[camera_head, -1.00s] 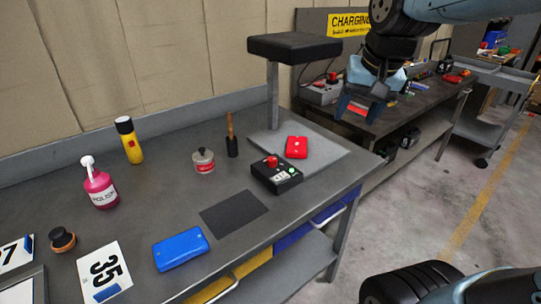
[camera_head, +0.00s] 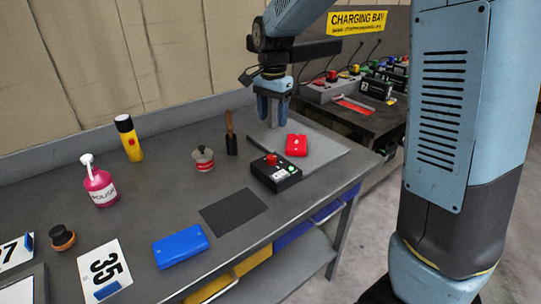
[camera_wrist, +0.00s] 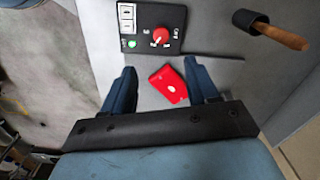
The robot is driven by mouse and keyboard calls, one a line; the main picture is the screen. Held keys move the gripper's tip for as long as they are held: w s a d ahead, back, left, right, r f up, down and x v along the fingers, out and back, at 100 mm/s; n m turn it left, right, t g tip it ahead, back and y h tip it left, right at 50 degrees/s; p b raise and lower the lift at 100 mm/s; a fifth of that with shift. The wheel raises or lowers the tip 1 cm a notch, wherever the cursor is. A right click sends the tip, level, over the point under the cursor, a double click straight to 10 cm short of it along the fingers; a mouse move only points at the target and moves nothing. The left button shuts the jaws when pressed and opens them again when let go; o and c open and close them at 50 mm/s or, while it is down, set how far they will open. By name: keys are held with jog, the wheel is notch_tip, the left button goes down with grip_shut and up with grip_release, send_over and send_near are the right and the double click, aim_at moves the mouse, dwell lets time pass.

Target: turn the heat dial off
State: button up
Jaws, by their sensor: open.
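The heat dial (camera_head: 272,160) is a red knob on top of a black control box (camera_head: 283,180) at the bench's right part. In the wrist view the dial (camera_wrist: 159,35) has a white pointer mark and small printed labels around it, too small to read surely. A lit green lamp (camera_wrist: 132,43) sits beside it. My gripper (camera_head: 272,118) is open and empty, pointing down above the grey base plate behind the box. In the wrist view its fingers (camera_wrist: 158,72) are apart, with the dial beyond their tips.
A red piece (camera_head: 297,145) lies on the grey base plate (camera_head: 328,153). A wooden-handled tool (camera_head: 231,135) and a tin (camera_head: 203,159) stand left of the box. A blue case (camera_head: 180,246) lies in front.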

aim_at(272, 157)
notch_tip(272, 157, down, 14)
jog(key=shift+a, duration=0.1)
dwell(0.5)
